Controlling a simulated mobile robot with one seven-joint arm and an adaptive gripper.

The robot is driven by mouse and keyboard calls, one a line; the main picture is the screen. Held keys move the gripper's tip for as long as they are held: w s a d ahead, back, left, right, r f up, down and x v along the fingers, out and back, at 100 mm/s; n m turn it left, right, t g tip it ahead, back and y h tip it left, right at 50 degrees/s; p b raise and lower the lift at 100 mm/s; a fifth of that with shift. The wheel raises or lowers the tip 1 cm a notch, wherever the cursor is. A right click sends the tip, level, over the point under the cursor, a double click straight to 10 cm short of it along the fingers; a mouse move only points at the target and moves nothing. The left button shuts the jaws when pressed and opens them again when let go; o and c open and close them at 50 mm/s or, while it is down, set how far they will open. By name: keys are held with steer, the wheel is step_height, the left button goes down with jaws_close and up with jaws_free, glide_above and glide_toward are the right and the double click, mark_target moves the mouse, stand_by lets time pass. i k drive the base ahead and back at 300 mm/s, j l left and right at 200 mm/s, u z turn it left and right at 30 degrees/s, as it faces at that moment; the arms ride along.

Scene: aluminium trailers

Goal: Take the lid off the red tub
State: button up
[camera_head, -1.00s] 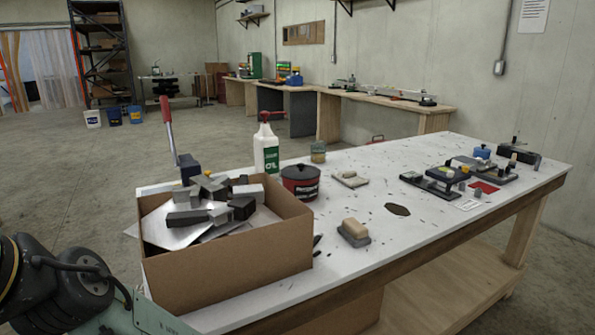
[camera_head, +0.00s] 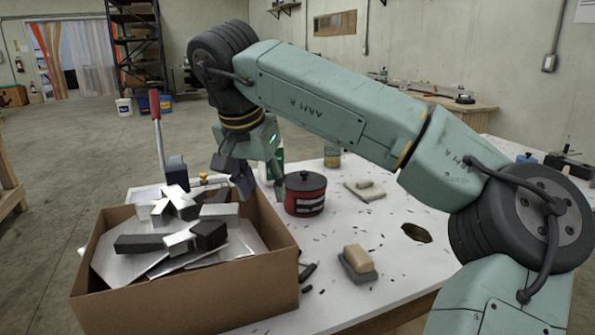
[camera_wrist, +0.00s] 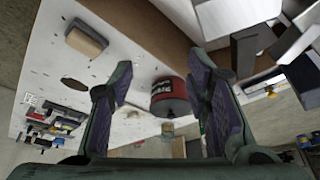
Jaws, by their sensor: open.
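The red tub (camera_head: 305,203) stands upright on the white tabletop, right of the cardboard box. Its dark lid (camera_head: 305,181) with a small knob sits on top. My gripper (camera_head: 257,180) is open above the box's right side, left of the tub and apart from it, fingers pointing down. In the wrist view the red tub (camera_wrist: 170,88) shows upside down, beyond the gap between my open fingers (camera_wrist: 160,72), with its dark lid (camera_wrist: 170,108) toward the bottom of the picture. Nothing is held.
The open cardboard box (camera_head: 195,295) holds metal blocks and plates. A bottle, mostly hidden by my gripper, and a jar (camera_head: 332,158) stand behind the tub. A beige-topped block (camera_head: 358,259) lies in front. My arm crosses above the table and hides part of its right side.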

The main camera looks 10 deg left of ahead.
mark_target(303, 180)
steer(key=i, duration=0.9)
